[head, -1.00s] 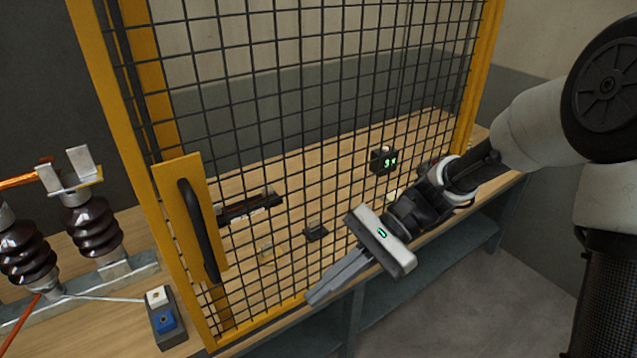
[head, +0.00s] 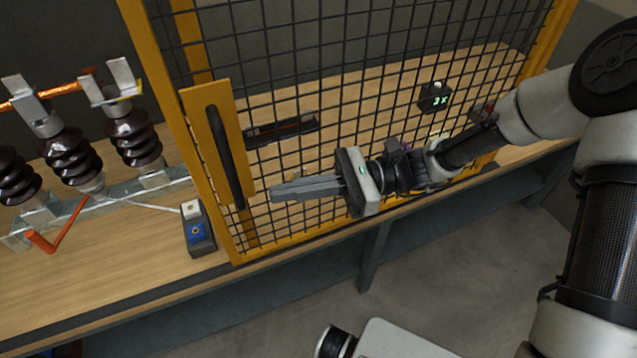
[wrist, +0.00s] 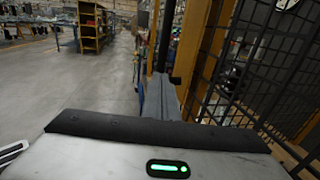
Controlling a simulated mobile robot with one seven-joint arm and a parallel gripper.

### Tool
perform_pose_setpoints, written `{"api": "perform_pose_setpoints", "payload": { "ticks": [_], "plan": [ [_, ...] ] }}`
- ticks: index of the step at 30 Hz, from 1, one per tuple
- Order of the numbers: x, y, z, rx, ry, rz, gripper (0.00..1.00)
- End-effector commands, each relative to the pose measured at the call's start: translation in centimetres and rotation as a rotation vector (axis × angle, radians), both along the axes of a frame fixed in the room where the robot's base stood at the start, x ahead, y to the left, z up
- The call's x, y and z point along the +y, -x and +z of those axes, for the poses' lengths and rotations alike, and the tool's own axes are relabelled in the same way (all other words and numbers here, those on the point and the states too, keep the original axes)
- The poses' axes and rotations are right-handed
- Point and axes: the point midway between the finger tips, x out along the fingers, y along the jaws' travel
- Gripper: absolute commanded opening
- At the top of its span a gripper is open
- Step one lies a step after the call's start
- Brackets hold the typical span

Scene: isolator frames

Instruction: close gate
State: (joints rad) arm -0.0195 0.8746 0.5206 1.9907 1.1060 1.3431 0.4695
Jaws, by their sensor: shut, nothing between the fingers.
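The gate (head: 330,75) is a black wire mesh panel in a yellow frame, upright above the wooden bench. Its black bar handle (head: 222,150) sits on a yellow plate at the gate's left edge. A second yellow post shows behind that edge; I cannot tell how wide any gap is. My gripper (head: 272,194) is shut and empty, in front of the mesh, its fingers pointing left towards the lower handle. The tips look a little right of the handle, and contact is not clear. In the wrist view, the yellow frame (wrist: 191,45) and dark handle (wrist: 166,35) rise beyond the fingers.
A small box with a blue and a white button (head: 197,232) stands on the bench left of the gate. Brown ribbed insulators (head: 132,138) with a copper bar stand further left. Behind the mesh is a small device with green digits (head: 434,97).

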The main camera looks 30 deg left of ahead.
Motion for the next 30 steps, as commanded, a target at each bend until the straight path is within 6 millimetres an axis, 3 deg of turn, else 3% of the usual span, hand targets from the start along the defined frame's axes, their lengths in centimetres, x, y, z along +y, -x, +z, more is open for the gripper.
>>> {"api": "perform_pose_setpoints", "payload": {
  "ticks": [9,30],
  "plan": [
    [2.9,2.5,0.0,0.0,0.0,0.0,0.0],
    [3.1,2.8,0.1,0.0,-0.001,0.001,0.0]
  ]
}}
